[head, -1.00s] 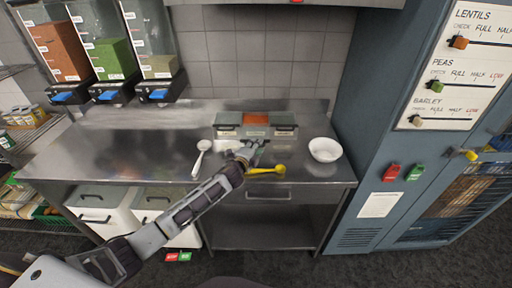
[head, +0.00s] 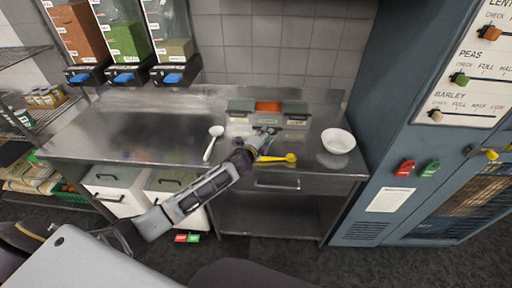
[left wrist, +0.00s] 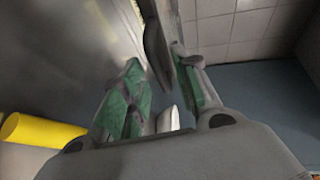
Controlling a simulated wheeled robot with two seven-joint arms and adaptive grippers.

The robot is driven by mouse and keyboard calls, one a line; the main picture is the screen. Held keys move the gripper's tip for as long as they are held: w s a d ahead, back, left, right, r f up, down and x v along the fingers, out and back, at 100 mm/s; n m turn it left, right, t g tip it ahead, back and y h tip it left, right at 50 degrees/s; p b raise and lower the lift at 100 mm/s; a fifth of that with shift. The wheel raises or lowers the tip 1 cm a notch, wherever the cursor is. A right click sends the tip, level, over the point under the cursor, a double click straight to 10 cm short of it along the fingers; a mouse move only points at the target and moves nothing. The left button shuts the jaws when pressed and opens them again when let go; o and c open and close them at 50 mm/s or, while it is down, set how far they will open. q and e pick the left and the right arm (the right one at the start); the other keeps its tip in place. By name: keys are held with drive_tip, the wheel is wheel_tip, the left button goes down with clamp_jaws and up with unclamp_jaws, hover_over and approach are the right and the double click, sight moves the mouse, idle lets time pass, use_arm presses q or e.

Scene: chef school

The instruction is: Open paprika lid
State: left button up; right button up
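A spice box with three sections stands at the back of the steel counter in the head view. Its left (head: 240,107) and right (head: 295,109) sections have grey tops. The middle section (head: 268,106) shows orange on top; I cannot tell whether this is a lid or paprika. My left gripper (head: 267,131) is just in front of the middle section. In the left wrist view its green-padded fingers (left wrist: 163,95) are apart, with a dark thin panel (left wrist: 156,42) beyond and partly between them. I cannot tell whether they touch it. My right gripper is out of view.
A white spoon (head: 213,142) lies left of the gripper. A yellow spoon (head: 283,158) lies just in front of it and a white bowl (head: 338,141) stands right. The steel counter (head: 110,135) is clear at left. A blue cabinet (head: 385,130) stands at right.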

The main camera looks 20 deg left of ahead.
use_arm(q)
drive_tip(key=v, duration=1)
idle(0.3)
drive_tip(key=shift+f, duration=0.1)
idle(0.5)
